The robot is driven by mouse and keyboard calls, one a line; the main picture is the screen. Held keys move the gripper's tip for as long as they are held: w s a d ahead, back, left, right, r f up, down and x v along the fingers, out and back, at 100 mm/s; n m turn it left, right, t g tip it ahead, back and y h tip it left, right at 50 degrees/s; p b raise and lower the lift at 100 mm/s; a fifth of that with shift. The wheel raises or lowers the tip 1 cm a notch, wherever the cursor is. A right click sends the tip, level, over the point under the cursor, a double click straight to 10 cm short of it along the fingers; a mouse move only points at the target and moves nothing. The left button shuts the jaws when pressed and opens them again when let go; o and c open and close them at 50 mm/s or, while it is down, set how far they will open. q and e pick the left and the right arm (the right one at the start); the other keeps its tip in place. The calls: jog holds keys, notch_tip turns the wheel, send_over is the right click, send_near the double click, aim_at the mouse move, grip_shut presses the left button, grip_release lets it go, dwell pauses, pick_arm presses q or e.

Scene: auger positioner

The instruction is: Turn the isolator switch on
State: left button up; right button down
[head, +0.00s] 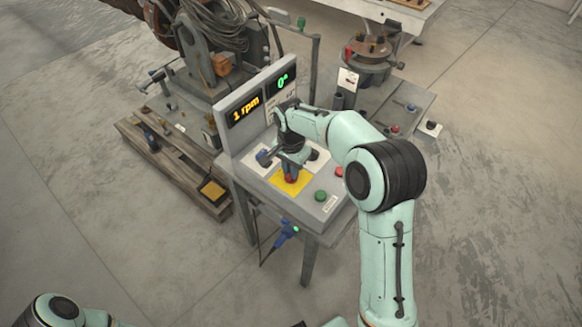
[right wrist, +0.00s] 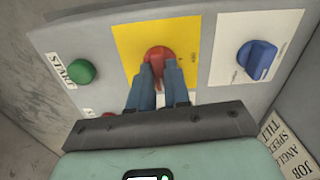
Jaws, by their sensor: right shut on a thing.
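The isolator switch is a red rotary handle (head: 291,179) on a yellow plate (head: 279,186) on the sloping control panel. It also shows in the right wrist view (right wrist: 158,53), on the yellow plate (right wrist: 185,30). My right gripper (right wrist: 160,76) is shut on the red handle, with its two blue-grey fingers on either side of it. In the head view the right gripper (head: 291,168) comes down from above and hides part of the handle. My left gripper is not in view; only part of my left arm shows at the bottom left.
A green START button (right wrist: 81,71) and a blue knob (right wrist: 257,58) flank the yellow plate. A red button (head: 338,171) is near the panel's right edge. The display (head: 244,111) reads 1 rpm and 0°. A wooden pallet (head: 170,170) lies left of the panel stand.

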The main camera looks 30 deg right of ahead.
jog(key=shift+m, duration=0.6)
jog(key=c, duration=1.1)
grip_release()
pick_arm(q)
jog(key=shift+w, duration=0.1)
pick_arm(e)
jog(key=shift+r, duration=0.15)
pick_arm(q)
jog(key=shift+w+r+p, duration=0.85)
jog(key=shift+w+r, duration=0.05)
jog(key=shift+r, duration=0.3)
pick_arm(e)
notch_tip(320, 180, up, 13)
jog(key=shift+r, duration=0.1)
